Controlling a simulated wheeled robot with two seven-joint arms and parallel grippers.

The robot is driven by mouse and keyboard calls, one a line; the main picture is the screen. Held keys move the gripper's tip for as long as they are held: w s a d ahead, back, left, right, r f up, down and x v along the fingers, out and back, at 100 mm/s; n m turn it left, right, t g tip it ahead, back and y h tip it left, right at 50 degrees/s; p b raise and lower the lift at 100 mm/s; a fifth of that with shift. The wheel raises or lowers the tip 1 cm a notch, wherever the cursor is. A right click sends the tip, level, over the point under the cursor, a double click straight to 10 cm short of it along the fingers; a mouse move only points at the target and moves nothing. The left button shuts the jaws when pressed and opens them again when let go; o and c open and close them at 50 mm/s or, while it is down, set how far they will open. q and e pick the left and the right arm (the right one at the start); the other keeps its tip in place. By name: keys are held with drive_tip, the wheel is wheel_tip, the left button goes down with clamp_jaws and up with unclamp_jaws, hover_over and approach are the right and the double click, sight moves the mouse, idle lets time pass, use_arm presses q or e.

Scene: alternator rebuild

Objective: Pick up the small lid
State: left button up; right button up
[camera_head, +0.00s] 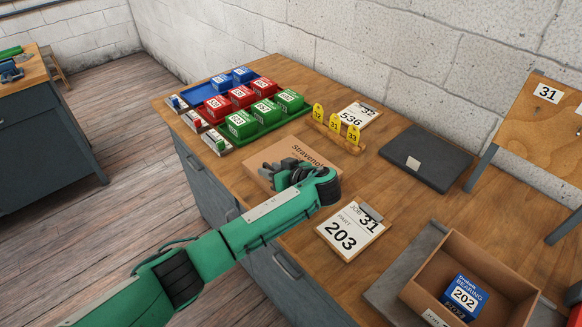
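A flat brown cardboard piece (262,163) printed with "Straveno…" lies on the workbench; it looks like the small lid, though I cannot be sure. My green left arm reaches in from the lower left, and its dark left gripper (277,174) is over this cardboard piece, hiding part of it. I cannot tell whether the fingers touch it or are open. An open cardboard box (415,287) at the lower right holds a blue box (463,298) marked "BEARING 202". My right gripper is out of view.
Red, blue and green numbered boxes (240,123) stand on coloured trays at the back left. Yellow numbered tags (334,124) stand in a wooden holder. A clipboard marked 203 (350,229) and a dark flat case (427,160) lie to the right. A wooden stand (535,115) is at far right.

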use_arm(q)
clamp_jaws()
drive_tip(key=shift+r, duration=0.1)
